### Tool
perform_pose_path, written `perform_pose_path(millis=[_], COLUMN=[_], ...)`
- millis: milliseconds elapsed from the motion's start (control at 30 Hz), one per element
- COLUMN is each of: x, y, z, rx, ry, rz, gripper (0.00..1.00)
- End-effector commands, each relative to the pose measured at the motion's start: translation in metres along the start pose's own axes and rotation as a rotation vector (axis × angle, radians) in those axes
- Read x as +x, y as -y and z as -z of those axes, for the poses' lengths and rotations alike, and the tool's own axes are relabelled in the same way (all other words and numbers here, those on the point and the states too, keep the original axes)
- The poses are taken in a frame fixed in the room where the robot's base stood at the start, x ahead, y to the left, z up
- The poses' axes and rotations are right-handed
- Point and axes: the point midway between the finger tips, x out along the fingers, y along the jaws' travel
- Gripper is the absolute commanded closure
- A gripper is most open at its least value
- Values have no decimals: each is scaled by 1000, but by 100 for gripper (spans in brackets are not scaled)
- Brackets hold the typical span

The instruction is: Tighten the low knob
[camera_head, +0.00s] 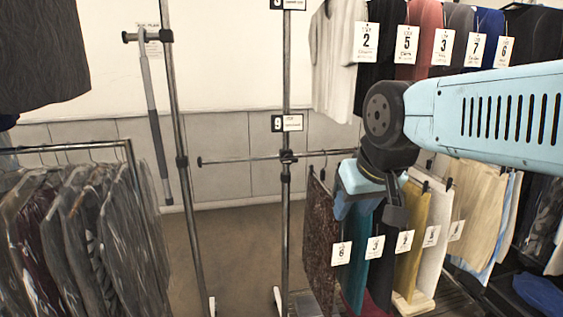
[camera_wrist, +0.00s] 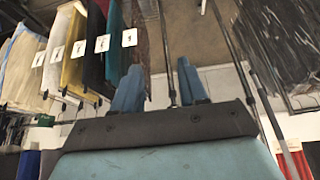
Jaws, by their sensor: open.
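A metal upright post (camera_head: 286,90) stands mid-frame in the head view, with a dark clamp and knob (camera_head: 287,157) where a thin horizontal rail crosses it. A dark collar (camera_head: 286,178) sits just below on the same post. I cannot tell for sure which of these small fittings is the low knob. My gripper (camera_head: 346,208) is to the right of the post and lower than the clamp, apart from it, in front of hanging clothes. In the wrist view my gripper (camera_wrist: 159,82) has its two blue fingers spread, with nothing between them. The knob is not clear there.
A second post (camera_head: 181,120) with its own collar stands to the left. A rack of dark clothes (camera_head: 90,230) fills the lower left. Numbered garments (camera_head: 410,240) hang close at my gripper's right. Open brown floor (camera_head: 235,250) lies between the posts.

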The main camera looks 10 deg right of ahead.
Motion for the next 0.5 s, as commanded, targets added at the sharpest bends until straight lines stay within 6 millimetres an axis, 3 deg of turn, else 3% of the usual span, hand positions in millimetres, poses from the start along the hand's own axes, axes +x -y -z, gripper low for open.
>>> perform_pose_path(millis=[200,367,500], x=[0,5,25], y=[0,0,-4], z=[0,8,36], rx=[0,0,-2], ry=[0,-16,-79], rz=[0,0,-3], gripper=[56,41,28])
